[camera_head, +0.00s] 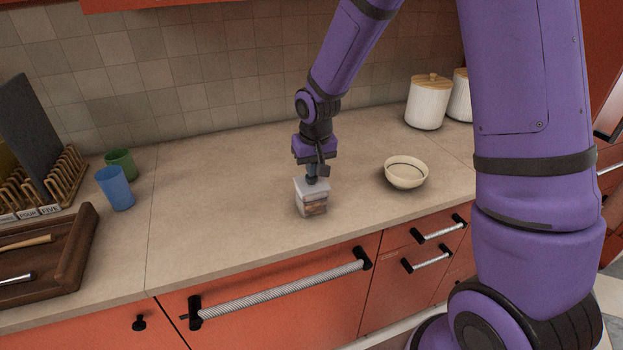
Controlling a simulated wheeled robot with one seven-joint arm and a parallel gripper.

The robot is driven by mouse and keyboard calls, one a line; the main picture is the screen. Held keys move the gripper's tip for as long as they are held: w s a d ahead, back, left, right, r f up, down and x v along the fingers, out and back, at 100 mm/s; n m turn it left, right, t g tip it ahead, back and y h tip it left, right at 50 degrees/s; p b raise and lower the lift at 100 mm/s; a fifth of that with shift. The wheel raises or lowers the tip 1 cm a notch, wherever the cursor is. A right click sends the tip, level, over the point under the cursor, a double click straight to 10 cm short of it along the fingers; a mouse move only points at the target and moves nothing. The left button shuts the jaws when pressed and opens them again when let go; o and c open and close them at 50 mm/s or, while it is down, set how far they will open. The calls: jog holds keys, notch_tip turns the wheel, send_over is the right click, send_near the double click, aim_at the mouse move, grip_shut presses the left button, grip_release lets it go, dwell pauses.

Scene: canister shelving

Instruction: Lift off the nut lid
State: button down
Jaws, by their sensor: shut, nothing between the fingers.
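A small clear container (313,205) with brown contents, seemingly the nuts, stands upright on the counter near its front edge. Its pale whitish lid (312,187) sits on top. My gripper (312,180) points down right at the top of the lid, with its fingers shut and nothing held between them. The fingertips look to be at or just above the lid; I cannot tell whether they touch it. The fingers hide part of the lid's top.
A cream bowl (405,173) stands to the right of the container. White canisters with wooden lids (428,103) stand at the back right. A blue cup (115,188), a green cup (121,163) and a wooden tray (84,243) are at the left. The counter (215,195) between is clear.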

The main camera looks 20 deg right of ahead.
jog(key=shift+f, duration=0.6)
dwell(0.6)
jog(key=shift+r, duration=0.15)
notch_tip(320, 180, up, 9)
dwell(1.2)
jog(key=s+d+r+t, duration=0.2)
jog(key=s+d+r, duration=0.2)
jog(key=s+r, duration=0.85)
jog(key=s+d+r, duration=0.1)
jog(key=s+r, duration=0.1)
jog(key=s, duration=0.6)
jog(key=s+d+r+t, duration=0.1)
jog(key=s+d+r, duration=0.1)
jog(key=s, duration=0.6)
jog(key=shift+r, duration=0.4)
